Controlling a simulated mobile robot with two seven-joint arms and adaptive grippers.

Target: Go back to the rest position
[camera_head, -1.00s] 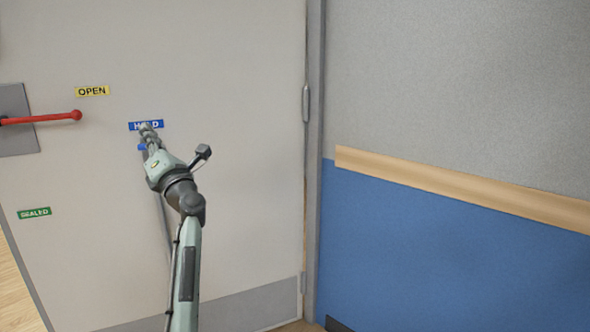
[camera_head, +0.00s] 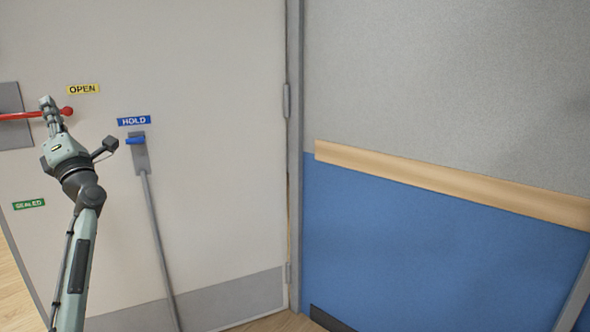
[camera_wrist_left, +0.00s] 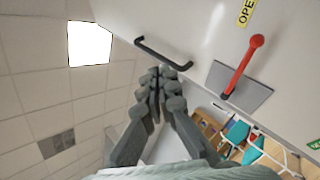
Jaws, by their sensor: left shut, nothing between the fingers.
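My left gripper (camera_head: 50,104) is shut and empty. In the head view it overlaps the red lever (camera_head: 20,116) on the door's left side; I cannot tell from that view alone whether they touch. In the left wrist view the shut fingers (camera_wrist_left: 160,76) are apart from the red lever (camera_wrist_left: 243,66), which lies to their right on its grey plate (camera_wrist_left: 240,88). A black bar handle (camera_wrist_left: 163,53) shows just beyond the fingertips. My right gripper is not in view.
The pale door (camera_head: 215,160) carries OPEN (camera_head: 83,89), HOLD (camera_head: 134,121) and SEALED (camera_head: 29,204) labels. A blue knob (camera_head: 135,141) sits on a grey plate above a long grey rod (camera_head: 160,245). A wall with a wooden rail (camera_head: 450,184) stands to the right.

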